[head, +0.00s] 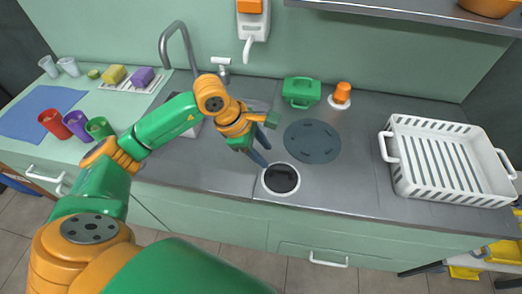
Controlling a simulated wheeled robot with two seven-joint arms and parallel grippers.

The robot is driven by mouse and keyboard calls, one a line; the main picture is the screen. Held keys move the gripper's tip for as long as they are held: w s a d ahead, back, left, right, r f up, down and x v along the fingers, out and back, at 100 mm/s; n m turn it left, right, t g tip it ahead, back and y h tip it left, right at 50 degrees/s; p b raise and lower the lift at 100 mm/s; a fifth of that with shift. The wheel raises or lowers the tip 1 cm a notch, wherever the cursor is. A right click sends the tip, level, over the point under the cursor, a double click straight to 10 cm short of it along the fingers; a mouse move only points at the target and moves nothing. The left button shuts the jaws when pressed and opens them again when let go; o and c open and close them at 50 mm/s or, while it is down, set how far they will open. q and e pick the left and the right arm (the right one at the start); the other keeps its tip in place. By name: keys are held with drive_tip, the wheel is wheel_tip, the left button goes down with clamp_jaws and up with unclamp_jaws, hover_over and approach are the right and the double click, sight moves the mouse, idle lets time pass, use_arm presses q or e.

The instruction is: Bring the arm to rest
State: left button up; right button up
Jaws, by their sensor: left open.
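My left arm comes in from the lower left, green and orange, and reaches over the counter. My left gripper (265,147) is open, with its dark blue fingers apart and nothing visible between them. It hangs above the grey counter, just up and left of a round white-rimmed opening with a dark inside (282,179). My right gripper is not in view.
A dark round plate (312,141), a green box (301,92) and an orange-topped item (342,94) stand near the gripper. A white rack (405,178) is at right. Red (55,124), purple (76,123) and green (98,128) cups stand left. A tap (178,38) rises behind my arm.

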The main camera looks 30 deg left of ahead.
use_arm(q)
drive_tip(key=shift+v, duration=0.95)
